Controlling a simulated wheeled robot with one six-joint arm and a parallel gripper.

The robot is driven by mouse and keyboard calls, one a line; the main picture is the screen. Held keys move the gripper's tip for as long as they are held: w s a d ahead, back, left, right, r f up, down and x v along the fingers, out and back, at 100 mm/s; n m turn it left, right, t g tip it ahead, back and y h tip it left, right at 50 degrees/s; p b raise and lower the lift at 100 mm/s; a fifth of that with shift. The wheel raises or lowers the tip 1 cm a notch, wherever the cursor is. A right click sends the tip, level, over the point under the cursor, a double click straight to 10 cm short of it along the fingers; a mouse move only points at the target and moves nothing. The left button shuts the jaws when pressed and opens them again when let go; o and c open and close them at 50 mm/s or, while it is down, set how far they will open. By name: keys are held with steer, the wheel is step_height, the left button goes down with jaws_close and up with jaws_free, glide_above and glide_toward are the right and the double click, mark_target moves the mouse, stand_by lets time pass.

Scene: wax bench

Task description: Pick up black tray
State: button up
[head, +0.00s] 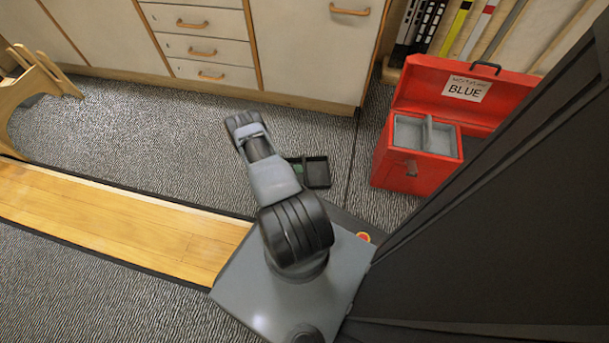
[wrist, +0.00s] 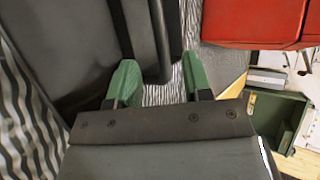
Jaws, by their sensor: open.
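The black tray (head: 317,172) lies on the carpet in the head view, just beyond my base, with a divider and a dark compartment showing. My arm hides its left part, where a bit of green shows; I cannot tell whether this is a finger or something in the tray. In the wrist view my gripper (wrist: 159,62) has two green fingers held apart with nothing gripped. A dark raised edge (wrist: 160,40), which seems to be the tray's, rises close up beyond the gap between them. I cannot tell whether they touch.
An open red toolbox (head: 405,160) with a grey insert and a "BLUE" label stands right of the tray. Cabinets with drawers (head: 210,48) line the back. A wooden chair (head: 38,90) is at left.

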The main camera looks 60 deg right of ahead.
mark_target(305, 169)
steer(key=shift+b+x, duration=1.4)
steer(key=shift+x, duration=1.45)
steer(key=shift+w+d+r, duration=0.1)
jaws_close()
